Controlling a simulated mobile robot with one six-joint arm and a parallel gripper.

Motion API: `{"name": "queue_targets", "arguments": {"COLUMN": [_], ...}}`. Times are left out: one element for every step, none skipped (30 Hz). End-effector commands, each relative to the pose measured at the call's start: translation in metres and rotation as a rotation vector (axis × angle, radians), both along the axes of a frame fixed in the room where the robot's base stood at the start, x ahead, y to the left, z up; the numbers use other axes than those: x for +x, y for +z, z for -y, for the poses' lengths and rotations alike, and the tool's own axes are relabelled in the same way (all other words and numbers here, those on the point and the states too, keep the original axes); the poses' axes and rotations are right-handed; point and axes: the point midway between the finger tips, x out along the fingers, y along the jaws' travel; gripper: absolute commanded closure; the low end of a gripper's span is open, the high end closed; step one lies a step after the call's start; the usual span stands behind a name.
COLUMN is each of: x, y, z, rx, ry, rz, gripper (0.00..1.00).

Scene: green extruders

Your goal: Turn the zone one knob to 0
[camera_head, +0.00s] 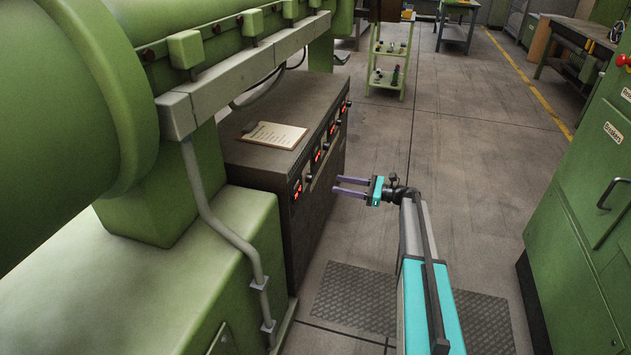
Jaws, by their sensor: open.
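A dark control cabinet (322,205) stands beside the green extruder, its front turned to the right. Several red-lit displays and small knobs run along the top of that front. The nearest display (297,194) has a knob (308,179) close by it. The knobs are too small to read their settings, and I cannot tell which one is zone one. My gripper (351,187) is open and empty, with its purple fingers pointing left toward the cabinet front. It looks apart from the cabinet, roughly level with the nearer knobs in the picture.
A clipboard with paper (273,135) lies on the cabinet top. The green extruder (120,110) and a grey pipe (217,225) fill the left. A green machine cabinet (585,200) stands at the right. A small green shelf cart (390,60) stands behind. The floor between is clear.

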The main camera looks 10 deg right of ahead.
Motion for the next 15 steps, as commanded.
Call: {"name": "queue_targets", "arguments": {"x": [0.004, 0.006, 0.009, 0.011, 0.013, 0.016, 0.018, 0.021, 0.023, 0.026, 0.028, 0.031, 0.033, 0.035, 0.038], "y": [0.000, 0.000, 0.000, 0.000, 0.000, 0.000, 0.000, 0.000, 0.000, 0.000, 0.000, 0.000, 0.000, 0.000, 0.000], "z": [-0.007, -0.011, -0.016, -0.020, -0.023, -0.029, -0.032, -0.036, -0.041, -0.044, -0.048, -0.054, -0.057, -0.061, -0.065], "rx": [0.000, 0.000, 0.000, 0.000, -0.001, -0.001, -0.001, -0.001, -0.001, -0.001, -0.001, -0.001, 0.000, 0.000, 0.000], "ry": [0.003, 0.003, 0.002, 0.002, 0.002, 0.003, 0.003, 0.003, 0.002, 0.002, 0.002, 0.003, 0.003, 0.003, 0.002], "rz": [0.000, 0.000, 0.000, 0.000, -0.001, 0.000, 0.000, 0.000, -0.001, -0.001, -0.001, 0.000, 0.000, 0.000, 0.000], "gripper": [0.52, 0.52, 0.52, 0.52, 0.52, 0.52, 0.52, 0.52, 0.52, 0.52, 0.52, 0.52, 0.52, 0.52, 0.52]}}
